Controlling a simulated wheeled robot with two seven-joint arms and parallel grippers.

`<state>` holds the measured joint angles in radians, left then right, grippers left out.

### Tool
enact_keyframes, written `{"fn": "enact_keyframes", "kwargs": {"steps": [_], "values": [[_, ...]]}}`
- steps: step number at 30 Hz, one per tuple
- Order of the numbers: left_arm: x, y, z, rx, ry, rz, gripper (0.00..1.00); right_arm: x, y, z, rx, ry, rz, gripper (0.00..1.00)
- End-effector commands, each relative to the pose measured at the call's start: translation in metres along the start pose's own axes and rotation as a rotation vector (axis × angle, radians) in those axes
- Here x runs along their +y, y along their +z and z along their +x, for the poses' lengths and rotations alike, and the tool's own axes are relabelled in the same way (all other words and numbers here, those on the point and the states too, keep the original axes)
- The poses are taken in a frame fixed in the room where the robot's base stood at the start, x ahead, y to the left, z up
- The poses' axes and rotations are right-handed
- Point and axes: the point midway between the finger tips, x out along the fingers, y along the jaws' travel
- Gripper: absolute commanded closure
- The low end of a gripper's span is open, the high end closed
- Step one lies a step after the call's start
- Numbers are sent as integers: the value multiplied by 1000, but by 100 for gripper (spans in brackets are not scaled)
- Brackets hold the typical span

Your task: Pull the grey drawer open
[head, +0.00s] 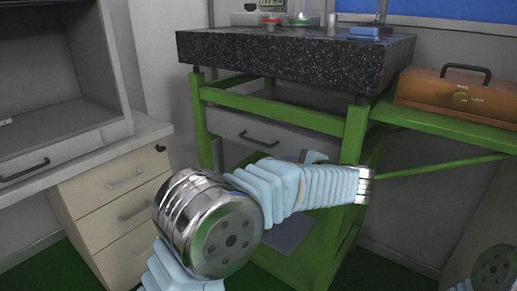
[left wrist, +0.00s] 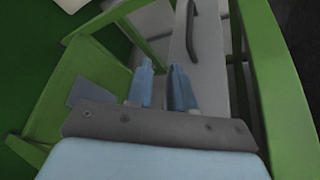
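The grey drawer (head: 230,132) sits in the green frame under a dark speckled slab. Its front looks closed, with a black bar handle (head: 258,140). In the left wrist view the drawer front (left wrist: 193,65) lies ahead with the handle (left wrist: 191,28) beyond my fingertips. My left gripper (left wrist: 161,68) has two blue fingers with a gap between them and nothing in it. It is apart from the handle. In the head view my light blue left arm crosses in front of the frame and covers the drawer's lower right; the fingertips are not clear there. My right gripper is out of view.
A green post (head: 352,140) of the frame stands right of the drawer. The speckled slab (head: 300,58) overhangs it, with small items on top. A brown toolbox (head: 458,95) rests on a green rail at right. A beige cabinet (head: 112,187) stands at left.

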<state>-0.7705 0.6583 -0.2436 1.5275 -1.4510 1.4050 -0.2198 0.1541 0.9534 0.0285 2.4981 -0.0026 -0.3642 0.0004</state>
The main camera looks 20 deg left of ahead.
Motion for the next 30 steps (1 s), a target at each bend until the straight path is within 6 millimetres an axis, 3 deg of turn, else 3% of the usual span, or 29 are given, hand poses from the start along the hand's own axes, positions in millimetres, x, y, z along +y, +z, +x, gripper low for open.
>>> {"fn": "enact_keyframes", "kwargs": {"steps": [1, 3, 7, 21, 30], "values": [[-16, 11, -10, -29, -35, -17, 78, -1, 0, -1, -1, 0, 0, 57], [-28, 22, -17, -60, -66, -32, 78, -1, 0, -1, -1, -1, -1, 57], [-34, 28, -11, -77, -78, -39, 78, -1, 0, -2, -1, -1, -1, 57], [-40, 34, 88, -76, -74, -36, 78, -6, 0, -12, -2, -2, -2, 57], [-42, 35, 117, -73, -75, -36, 78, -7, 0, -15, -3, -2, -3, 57]]}}
